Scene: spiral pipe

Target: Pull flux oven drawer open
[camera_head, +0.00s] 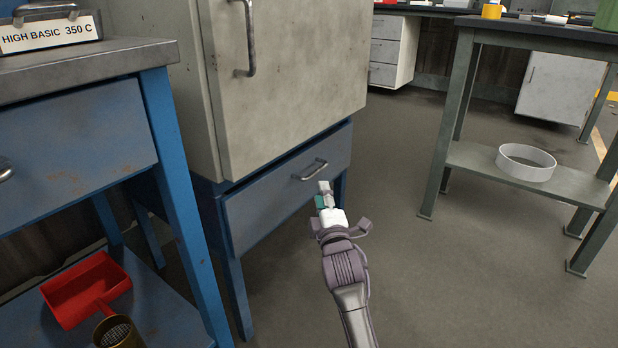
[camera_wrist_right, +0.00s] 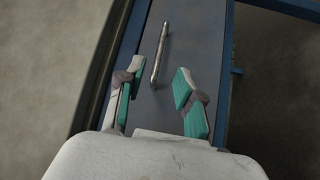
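The flux oven is the grey cabinet (camera_head: 285,70) on a blue stand. Its blue drawer (camera_head: 262,207) sits below the cabinet door and looks closed. The drawer has a metal bar handle (camera_head: 311,170). My right gripper (camera_head: 325,190) is in front of the drawer, just below and to the right of the handle. In the right wrist view, the gripper (camera_wrist_right: 156,88) is open, with its two green-padded fingers apart. The handle (camera_wrist_right: 160,52) lies ahead, roughly between the fingers and beyond their tips, apart from them. My left gripper is not in view.
A blue workbench (camera_head: 80,140) with a "HIGH BASIC 350 C" sign (camera_head: 48,33) stands at left, holding a red dustpan-like tray (camera_head: 85,290) on its lower shelf. A grey table (camera_head: 530,30) with a white ring (camera_head: 526,162) stands at right. The floor between is clear.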

